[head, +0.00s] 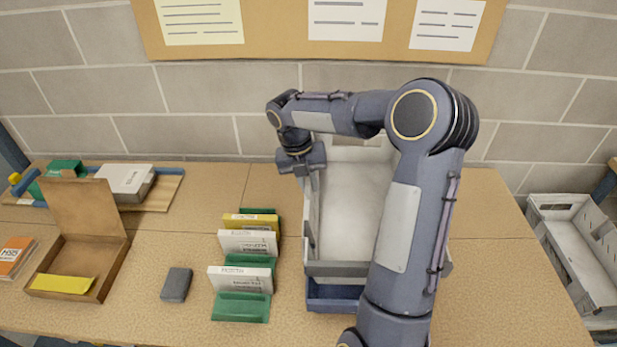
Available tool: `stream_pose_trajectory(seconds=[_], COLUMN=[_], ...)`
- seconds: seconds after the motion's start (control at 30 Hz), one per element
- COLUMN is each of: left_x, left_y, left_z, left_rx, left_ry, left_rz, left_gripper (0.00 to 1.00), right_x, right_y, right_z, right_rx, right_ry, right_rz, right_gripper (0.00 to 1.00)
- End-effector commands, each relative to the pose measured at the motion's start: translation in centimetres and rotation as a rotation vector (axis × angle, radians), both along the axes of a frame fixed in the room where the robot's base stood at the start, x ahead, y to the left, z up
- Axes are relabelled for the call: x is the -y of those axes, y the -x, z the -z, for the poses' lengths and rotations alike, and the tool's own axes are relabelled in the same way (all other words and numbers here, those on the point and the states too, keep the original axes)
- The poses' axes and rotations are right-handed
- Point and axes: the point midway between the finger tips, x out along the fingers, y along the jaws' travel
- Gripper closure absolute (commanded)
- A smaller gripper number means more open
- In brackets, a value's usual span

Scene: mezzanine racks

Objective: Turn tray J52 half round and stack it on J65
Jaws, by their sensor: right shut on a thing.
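A grey tray (340,268) with a pale floor stands in the middle of the table, partly hidden behind my right arm. A blue tray (333,299) shows directly below its front wall. I cannot tell whether the grey tray rests fully on the blue one or is a little above it. No J52 or J65 label can be read on either. My right gripper (307,171) points down and is shut on the grey tray's wall near its far left corner. My left gripper is not in view.
Green holders with boxes (246,242) stand close left of the trays. A dark grey block (176,285), an open brown box (75,253) and a wooden board with items (150,196) lie further left. Another grey tray (570,245) is beyond the table's right edge. The table's right part is clear.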

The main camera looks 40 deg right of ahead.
Motion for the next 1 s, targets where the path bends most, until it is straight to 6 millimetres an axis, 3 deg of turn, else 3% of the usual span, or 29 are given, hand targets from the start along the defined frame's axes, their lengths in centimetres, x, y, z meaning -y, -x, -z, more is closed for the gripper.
stream_pose_trajectory(seconds=[0.4,1.0], left_x=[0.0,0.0], left_y=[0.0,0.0], left_z=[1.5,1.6], left_rx=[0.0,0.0], left_ry=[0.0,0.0], left_rz=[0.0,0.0], left_gripper=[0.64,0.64], right_x=[0.0,0.1], right_y=[0.0,0.0], right_z=[3.0,3.1], right_rx=[0.0,0.0], right_ry=[0.003,0.003], right_rz=[0.0,0.0], right_gripper=[1.0,1.0])
